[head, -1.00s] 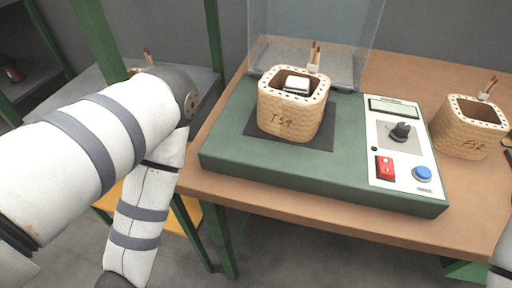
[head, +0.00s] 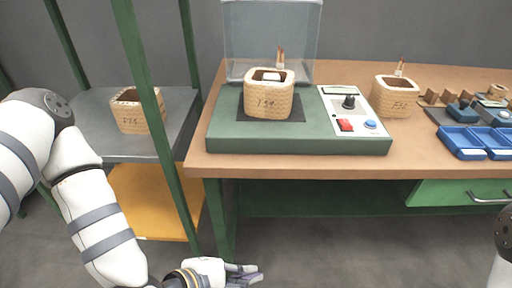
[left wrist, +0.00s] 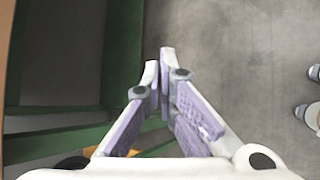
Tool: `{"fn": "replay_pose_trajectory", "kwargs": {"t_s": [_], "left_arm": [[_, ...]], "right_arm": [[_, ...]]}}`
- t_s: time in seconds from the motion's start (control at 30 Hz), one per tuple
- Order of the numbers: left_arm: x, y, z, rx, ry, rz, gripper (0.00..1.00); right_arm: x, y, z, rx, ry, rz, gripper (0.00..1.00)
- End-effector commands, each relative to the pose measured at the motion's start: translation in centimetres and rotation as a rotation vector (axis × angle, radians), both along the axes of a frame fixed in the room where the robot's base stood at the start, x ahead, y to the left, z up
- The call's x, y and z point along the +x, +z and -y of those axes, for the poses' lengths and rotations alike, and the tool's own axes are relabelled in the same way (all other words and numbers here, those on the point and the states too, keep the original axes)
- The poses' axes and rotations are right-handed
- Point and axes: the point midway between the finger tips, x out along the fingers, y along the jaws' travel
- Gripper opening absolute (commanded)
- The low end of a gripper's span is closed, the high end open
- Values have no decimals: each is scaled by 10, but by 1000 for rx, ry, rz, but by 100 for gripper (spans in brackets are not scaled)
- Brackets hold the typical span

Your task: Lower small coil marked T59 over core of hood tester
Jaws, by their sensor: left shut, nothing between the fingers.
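The small coil marked T59 (head: 268,100) is a woven tan ring with a rounded square opening. It sits upright on the dark pad of the green hood tester (head: 300,143). The pale top of the core (head: 271,76) shows inside its opening, so the coil is around the core. The clear hood (head: 272,35) stands raised behind it. My left gripper (head: 246,274) is low in front of the table, well apart from the coil. In the left wrist view its fingers (left wrist: 160,62) meet at the tips with nothing between them. My right gripper is out of view.
Another woven coil (head: 393,97) stands right of the tester, and one more (head: 136,112) on the grey shelf (head: 90,142) at left. Blue trays (head: 462,141) are at the table's right. A green post (head: 150,90) rises between shelf and table. Floor in front is clear.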

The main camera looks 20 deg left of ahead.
Motion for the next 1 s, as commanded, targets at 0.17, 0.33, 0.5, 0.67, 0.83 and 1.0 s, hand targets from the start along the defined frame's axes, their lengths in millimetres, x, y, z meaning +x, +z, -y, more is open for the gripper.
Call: {"fn": "replay_pose_trajectory", "kwargs": {"t_s": [0.17,0.33,0.5,0.67,0.83,1.0], "left_arm": [[114,126,-49,-653,569,222,0],[140,188,-85,-977,719,326,0],[159,194,-85,-1008,725,336,0],[193,194,-79,-1004,725,334,0],[229,192,-72,-1002,724,331,0],[260,192,-67,-1002,725,329,0]], "right_arm": [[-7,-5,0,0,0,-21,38],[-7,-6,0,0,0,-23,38],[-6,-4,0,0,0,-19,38],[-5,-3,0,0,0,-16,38],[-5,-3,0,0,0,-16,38],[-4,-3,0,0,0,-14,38]]}}
